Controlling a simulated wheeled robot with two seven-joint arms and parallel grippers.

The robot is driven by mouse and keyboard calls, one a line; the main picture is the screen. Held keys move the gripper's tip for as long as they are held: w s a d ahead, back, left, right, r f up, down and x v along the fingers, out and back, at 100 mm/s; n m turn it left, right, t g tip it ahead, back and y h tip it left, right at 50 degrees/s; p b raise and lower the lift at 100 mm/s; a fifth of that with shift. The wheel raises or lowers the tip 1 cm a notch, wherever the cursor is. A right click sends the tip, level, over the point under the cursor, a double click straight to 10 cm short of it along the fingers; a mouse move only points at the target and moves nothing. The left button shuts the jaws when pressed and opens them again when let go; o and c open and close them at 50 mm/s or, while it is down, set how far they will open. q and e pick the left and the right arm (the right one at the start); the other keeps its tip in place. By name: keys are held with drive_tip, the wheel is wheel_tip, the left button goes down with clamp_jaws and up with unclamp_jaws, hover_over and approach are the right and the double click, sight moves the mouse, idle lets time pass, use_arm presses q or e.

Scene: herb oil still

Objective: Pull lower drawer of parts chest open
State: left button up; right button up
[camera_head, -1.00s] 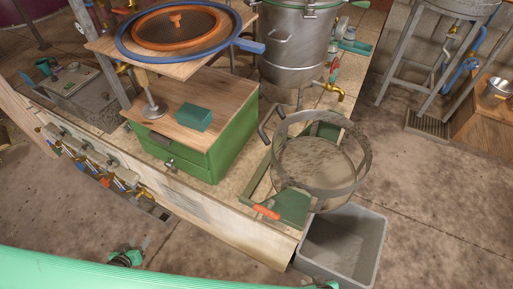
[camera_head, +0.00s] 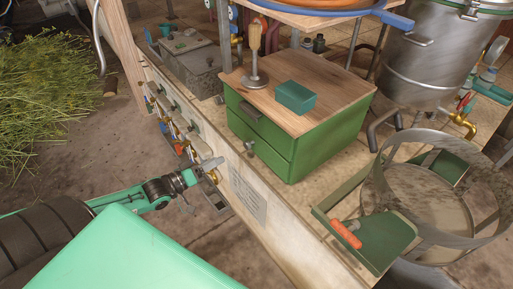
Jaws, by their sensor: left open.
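The green parts chest (camera_head: 325,146) with a wooden top stands on the bench. Its front has an upper drawer (camera_head: 272,131) with a dark pull (camera_head: 250,111) and a lower drawer (camera_head: 270,157) with a small metal knob (camera_head: 250,146). Both drawers look shut. My left gripper (camera_head: 203,184) is open and empty. In the picture it is left of and below the lower knob, in front of the bench side and apart from the chest. My right gripper is not in view.
A teal box (camera_head: 295,97) and a wooden-handled stand (camera_head: 255,60) are on the chest top. Valves (camera_head: 180,130) line the bench side near my left gripper.

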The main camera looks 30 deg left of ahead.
sight(245, 145)
use_arm(q)
drive_tip(key=b+x, duration=0.2)
drive_tip(key=x, duration=0.8)
drive_tip(key=shift+w, duration=0.35)
drive_tip(key=shift+x, duration=0.95)
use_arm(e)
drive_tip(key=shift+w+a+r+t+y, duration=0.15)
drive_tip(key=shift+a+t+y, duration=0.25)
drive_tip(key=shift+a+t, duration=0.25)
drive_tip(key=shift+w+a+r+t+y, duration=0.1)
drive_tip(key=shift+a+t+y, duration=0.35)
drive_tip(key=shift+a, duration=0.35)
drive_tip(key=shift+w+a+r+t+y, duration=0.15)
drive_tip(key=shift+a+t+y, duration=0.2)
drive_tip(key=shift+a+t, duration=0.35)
use_arm(q)
drive_tip(key=shift+d, duration=0.1)
clamp_jaws()
